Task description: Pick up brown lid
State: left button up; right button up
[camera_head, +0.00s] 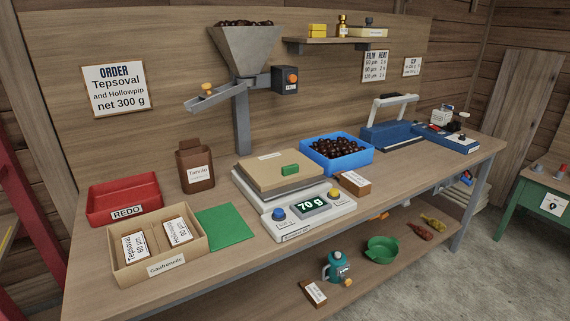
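No piece in the camera_head view is clearly marked as a brown lid. A small brown block (353,185) with a white label sits right of the scale. A brown container (195,176) labelled Tarvito stands upright left of the scale; its top looks brown too. Neither of my grippers is in view.
A cardboard box (165,267) holding labelled packs and a red REDO tray (108,213) stand at left. A green mat (224,225) lies beside them. A blue crate (318,165) of chestnuts stands behind the scale. The hopper chute (214,97) overhangs the bench.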

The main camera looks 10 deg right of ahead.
aim_at(280, 163)
jog(key=i+l+u, duration=0.2)
jog(key=l, duration=0.75)
jog(key=l+u, duration=0.2)
jog(key=l, duration=0.75)
